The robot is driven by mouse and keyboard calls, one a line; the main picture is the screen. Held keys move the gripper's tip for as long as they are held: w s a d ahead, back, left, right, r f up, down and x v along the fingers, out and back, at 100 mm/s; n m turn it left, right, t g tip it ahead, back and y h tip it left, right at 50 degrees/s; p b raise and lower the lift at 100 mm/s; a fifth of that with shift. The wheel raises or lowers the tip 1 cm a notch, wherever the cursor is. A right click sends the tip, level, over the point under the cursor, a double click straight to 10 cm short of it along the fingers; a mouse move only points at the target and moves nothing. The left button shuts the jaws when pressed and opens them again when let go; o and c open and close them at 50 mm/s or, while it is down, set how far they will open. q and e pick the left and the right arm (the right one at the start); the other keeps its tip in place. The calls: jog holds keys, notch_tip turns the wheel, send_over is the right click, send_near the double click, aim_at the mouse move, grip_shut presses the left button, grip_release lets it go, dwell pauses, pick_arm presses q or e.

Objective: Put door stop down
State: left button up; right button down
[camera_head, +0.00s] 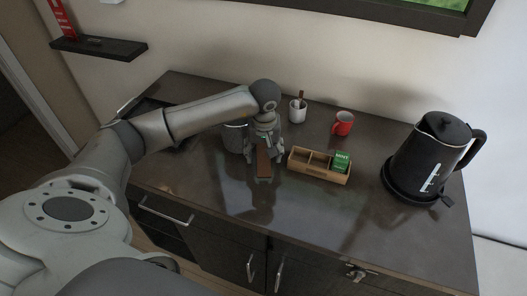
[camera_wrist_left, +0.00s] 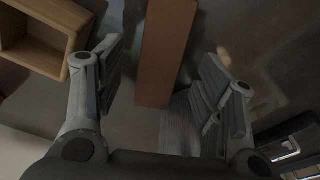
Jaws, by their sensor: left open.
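The door stop (camera_head: 263,165) is a brown wooden block lying on the dark vanity top (camera_head: 215,185), left of the wooden box. In the left wrist view the door stop (camera_wrist_left: 165,50) lies between my fingers, with visible gaps on both sides. My left gripper (camera_head: 264,157) is open and points down over it, one finger on each side. The gripper's arm hides part of the counter behind it. My right gripper is not in view.
A wooden divided box (camera_head: 318,175) with a green packet (camera_head: 342,161) stands just right of the gripper. A white cup (camera_head: 297,110), a red mug (camera_head: 343,123) and a black kettle (camera_head: 430,158) stand farther back and right. The front counter is clear.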

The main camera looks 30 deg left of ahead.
pick_arm(q)
jog(key=shift+w+a+f, duration=0.1)
jog(key=shift+w+f, duration=0.05)
jog(key=shift+f, duration=0.8)
jog(key=shift+c, duration=0.3)
jog(key=c, duration=1.2)
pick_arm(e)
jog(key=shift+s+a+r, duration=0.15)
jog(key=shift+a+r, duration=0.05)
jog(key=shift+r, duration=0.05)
pick_arm(q)
jog(key=shift+r, duration=0.2)
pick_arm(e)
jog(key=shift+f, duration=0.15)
